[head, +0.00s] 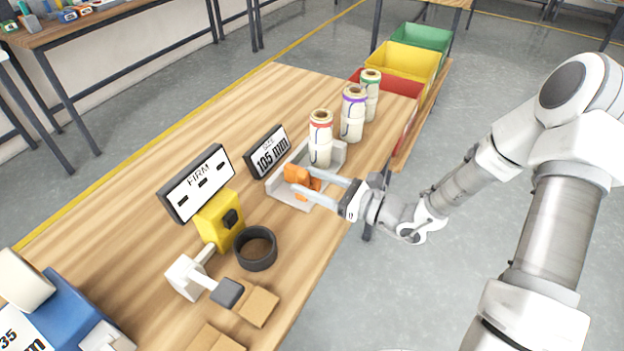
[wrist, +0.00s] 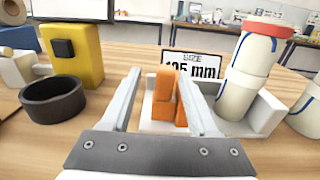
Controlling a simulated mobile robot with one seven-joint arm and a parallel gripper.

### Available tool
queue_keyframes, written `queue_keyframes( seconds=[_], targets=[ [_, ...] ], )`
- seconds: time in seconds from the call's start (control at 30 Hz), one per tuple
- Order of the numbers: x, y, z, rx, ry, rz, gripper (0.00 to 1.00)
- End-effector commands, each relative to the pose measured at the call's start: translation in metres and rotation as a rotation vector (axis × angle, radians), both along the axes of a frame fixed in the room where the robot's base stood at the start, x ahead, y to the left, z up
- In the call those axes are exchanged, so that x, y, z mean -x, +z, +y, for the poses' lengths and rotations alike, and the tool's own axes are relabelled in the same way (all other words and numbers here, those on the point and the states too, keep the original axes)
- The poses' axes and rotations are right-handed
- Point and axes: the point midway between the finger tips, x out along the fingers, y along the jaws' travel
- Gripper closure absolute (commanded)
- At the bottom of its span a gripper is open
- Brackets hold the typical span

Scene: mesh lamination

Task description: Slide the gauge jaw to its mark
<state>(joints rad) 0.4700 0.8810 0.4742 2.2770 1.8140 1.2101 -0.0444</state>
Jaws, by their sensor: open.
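The orange gauge jaw (head: 300,176) stands on a light grey gauge tray (head: 335,163) near the table's right edge in the head view. In the wrist view the orange jaw (wrist: 163,97) shows between and just beyond my fingers. My gripper (head: 318,184) is open, its two fingers reaching in from the right at the jaw; in the wrist view the fingers (wrist: 165,95) lie on either side of it. I cannot tell whether they touch it. A sign reading "SIZE 105 mm" (head: 267,152) stands behind the tray. I cannot make out the mark.
Several rolls with coloured bands (head: 320,140) stand at the tray's far end and beyond. A yellow block (head: 219,219), a black ring (head: 256,248) and a "FIRM" sign (head: 197,184) stand nearer. Coloured bins (head: 408,60) are at the table's far end.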

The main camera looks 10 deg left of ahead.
Motion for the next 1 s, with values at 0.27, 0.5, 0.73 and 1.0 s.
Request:
queue_keyframes(
  seconds=[0.27, 0.5, 0.73, 1.0],
  targets=[
    [-0.002, 0.001, -0.001, 0.000, -0.003, -0.002, 0.40],
    [0.002, 0.001, -0.011, 0.001, -0.006, -0.003, 0.40],
    [0.020, 0.002, -0.056, 0.000, -0.010, -0.001, 0.40],
    [0.046, 0.001, -0.116, 0.002, -0.008, -0.001, 0.40]
  ],
)
